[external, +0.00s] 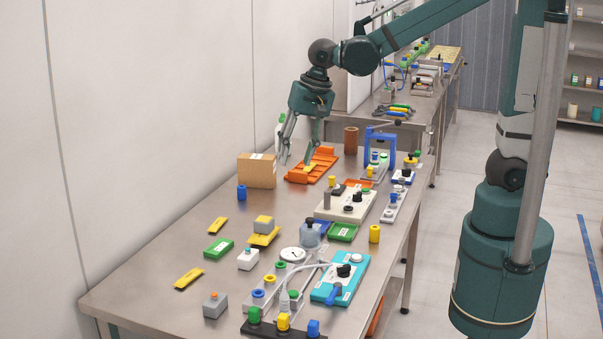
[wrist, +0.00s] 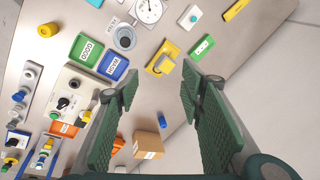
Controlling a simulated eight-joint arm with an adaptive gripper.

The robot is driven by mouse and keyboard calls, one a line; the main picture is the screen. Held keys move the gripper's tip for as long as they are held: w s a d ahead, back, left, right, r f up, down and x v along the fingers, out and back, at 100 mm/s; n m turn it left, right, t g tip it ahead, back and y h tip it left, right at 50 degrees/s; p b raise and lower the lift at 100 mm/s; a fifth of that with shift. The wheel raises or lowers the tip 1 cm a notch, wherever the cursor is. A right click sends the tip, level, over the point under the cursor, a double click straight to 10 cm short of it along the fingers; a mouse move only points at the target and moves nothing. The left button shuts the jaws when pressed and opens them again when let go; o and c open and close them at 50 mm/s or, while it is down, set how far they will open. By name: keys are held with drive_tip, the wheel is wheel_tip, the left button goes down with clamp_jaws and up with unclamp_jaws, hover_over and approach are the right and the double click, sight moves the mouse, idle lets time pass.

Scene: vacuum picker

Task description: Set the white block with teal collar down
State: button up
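The white block with teal collar (external: 247,261) stands on the steel table in the front left part of the external view. My gripper (external: 297,161) is high over the back of the table, well away from the block, near the orange tray.
A cardboard box (external: 257,171) and a blue cylinder (external: 241,193) stand near the back left edge. A grey block on a yellow base (external: 263,238), a green box (external: 218,248) and a white dial (external: 292,254) are near the white block. Panels with knobs crowd the right side.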

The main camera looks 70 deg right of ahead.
drive_tip(key=s+d+r+n+t, duration=0.2)
drive_tip(key=s+d+n, duration=0.3)
drive_tip(key=s+d, duration=0.2)
drive_tip(key=s+d+r+n+t, duration=0.1)
drive_tip(key=s+d+n, duration=0.4)
drive_tip(key=s, duration=0.7)
drive_tip(key=shift+d+r+n+t+h, duration=0.35)
drive_tip(key=shift+d+t, duration=0.25)
drive_tip(key=shift+d, duration=0.25)
